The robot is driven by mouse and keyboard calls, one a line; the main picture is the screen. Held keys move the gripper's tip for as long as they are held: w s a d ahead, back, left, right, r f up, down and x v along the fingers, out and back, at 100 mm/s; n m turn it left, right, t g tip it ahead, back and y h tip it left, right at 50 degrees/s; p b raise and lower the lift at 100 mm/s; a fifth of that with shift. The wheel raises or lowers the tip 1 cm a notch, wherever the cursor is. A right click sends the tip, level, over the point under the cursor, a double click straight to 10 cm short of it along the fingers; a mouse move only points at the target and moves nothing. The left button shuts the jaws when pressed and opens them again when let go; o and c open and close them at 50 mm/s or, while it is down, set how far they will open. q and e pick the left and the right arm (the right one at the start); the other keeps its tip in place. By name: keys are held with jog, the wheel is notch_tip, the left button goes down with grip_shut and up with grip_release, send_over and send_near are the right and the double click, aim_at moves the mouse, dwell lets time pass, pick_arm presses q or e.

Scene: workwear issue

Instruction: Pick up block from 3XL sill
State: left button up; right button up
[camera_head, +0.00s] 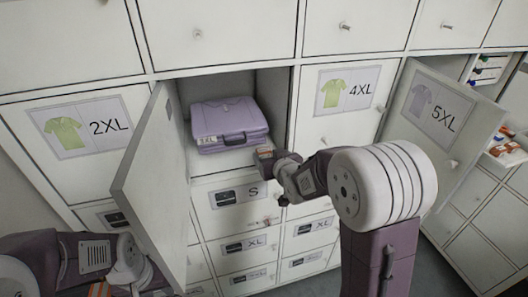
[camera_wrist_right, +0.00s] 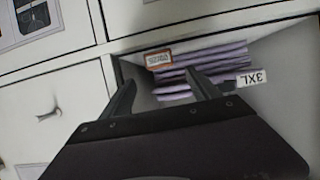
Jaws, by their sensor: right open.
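The 3XL cubby is open, with a purple case-like bundle (camera_head: 230,122) inside; its stacked purple layers (camera_wrist_right: 200,68) show in the right wrist view. A white 3XL tag (camera_wrist_right: 251,78) reads upside down there. A small orange-edged block with a white label (camera_wrist_right: 158,58) sits at the cubby's front sill, in front of the layers. My right gripper (camera_head: 277,162) is at the lower right front of the cubby. Its two fingers (camera_wrist_right: 160,82) are apart and empty, with the block just beyond their tips. My left gripper (camera_head: 132,268) is low at left; its jaws are unclear.
The open cubby door (camera_head: 150,180) stands out on the left, between my left arm and the cubby. An open 5XL door (camera_head: 432,110) is at right. Closed drawers (camera_head: 240,222) lie below. A shelf with small items (camera_head: 508,152) is at far right.

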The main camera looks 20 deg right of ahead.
aim_at(264, 151)
jog(key=shift+x, duration=0.85)
jog(key=p+x, duration=0.1)
jog(key=x, duration=0.2)
jog(key=shift+w+a+f+p, duration=0.15)
jog(key=shift+w+f+p, duration=0.1)
jog(key=shift+w+p, duration=0.1)
jog(key=shift+w+f, duration=0.25)
jog(key=shift+s+r, duration=0.15)
jog(key=shift+s, duration=0.05)
jog(key=c, duration=0.9)
jog(key=shift+w, duration=0.1)
jog(key=c, duration=0.5)
